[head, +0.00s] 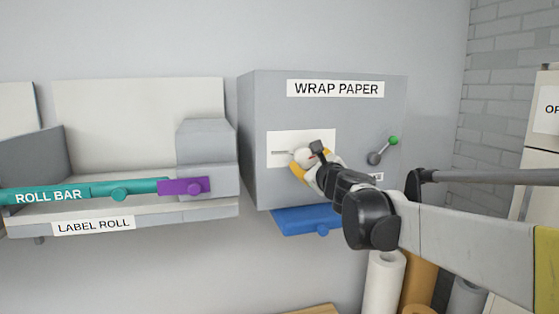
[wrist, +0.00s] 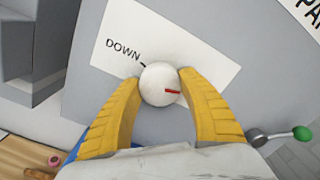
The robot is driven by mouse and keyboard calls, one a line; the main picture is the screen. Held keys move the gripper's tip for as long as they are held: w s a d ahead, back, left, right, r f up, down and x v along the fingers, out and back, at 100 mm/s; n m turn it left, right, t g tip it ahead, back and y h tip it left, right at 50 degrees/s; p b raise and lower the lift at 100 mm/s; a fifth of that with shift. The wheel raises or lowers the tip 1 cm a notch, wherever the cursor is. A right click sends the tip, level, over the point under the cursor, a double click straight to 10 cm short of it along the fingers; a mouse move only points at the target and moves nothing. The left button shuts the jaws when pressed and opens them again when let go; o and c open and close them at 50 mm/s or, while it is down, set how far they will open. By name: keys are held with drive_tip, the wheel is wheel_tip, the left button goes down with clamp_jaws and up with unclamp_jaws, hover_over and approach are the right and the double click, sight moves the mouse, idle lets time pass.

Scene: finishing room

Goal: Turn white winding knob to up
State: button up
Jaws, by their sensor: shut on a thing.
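The white winding knob (wrist: 158,84) is round and sits on a white label plate (wrist: 205,52) on the front of the grey box marked WRAP PAPER. A red mark on the knob points right in the wrist view. The word DOWN shows on the plate, up and left of the knob, with a short black tick beside it. In the head view the knob (head: 303,156) is partly covered by my gripper (head: 308,165). In the wrist view the yellow fingers of my gripper (wrist: 160,90) are shut on the knob, one on each side. An UP word is not visible.
A lever with a green ball (head: 393,140) is on the box, right of my gripper. A blue tray-like part (head: 300,220) juts out below the box. The label roll unit, with a teal roll bar (head: 90,192) and a purple piece (head: 184,187), is at left.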

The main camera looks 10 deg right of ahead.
drive_tip(key=shift+r, duration=0.1)
idle(0.3)
drive_tip(key=o, duration=1.2)
drive_tip(key=s, duration=1.2)
drive_tip(key=shift+d, duration=0.15)
drive_tip(key=shift+f, duration=0.2)
